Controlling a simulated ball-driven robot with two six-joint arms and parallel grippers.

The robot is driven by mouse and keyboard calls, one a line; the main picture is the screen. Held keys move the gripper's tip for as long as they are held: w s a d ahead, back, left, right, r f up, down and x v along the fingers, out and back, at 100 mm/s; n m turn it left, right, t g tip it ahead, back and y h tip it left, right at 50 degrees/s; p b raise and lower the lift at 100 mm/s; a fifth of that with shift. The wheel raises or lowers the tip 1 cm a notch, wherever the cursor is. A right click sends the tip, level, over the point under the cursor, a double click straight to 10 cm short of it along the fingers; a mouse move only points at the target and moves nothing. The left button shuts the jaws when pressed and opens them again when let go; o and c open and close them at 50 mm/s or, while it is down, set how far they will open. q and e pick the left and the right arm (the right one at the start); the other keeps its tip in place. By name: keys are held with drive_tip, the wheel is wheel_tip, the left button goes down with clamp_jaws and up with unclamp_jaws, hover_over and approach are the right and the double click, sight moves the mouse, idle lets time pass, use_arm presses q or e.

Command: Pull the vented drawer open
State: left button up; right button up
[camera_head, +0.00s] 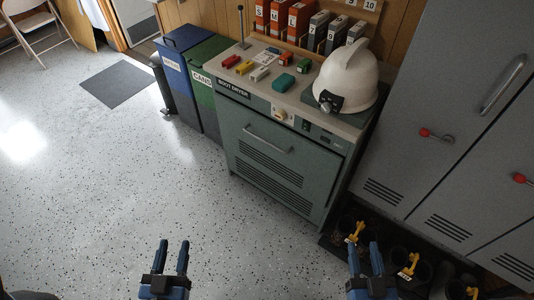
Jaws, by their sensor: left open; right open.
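The vented drawer (282,170) is the grey-green front of the boot dryer cabinet, with slotted vents and a horizontal bar handle (267,139) near its top. It looks shut. My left gripper (174,249) is open and empty over the floor at the bottom, lower left of the drawer. My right gripper (366,252) is open and empty at the lower right, in front of the boot tray. Both are well apart from the handle.
A white helmet with a lamp (345,80) and several small coloured items sit on the cabinet top (240,83). Blue (187,75) and green (205,85) bins stand left. Grey lockers (420,130) and a boot tray (330,243) are right. The speckled floor ahead is clear.

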drive_tip(key=shift+w+a, duration=0.15)
drive_tip(key=shift+a, duration=0.1)
drive_tip(key=shift+c, duration=0.2)
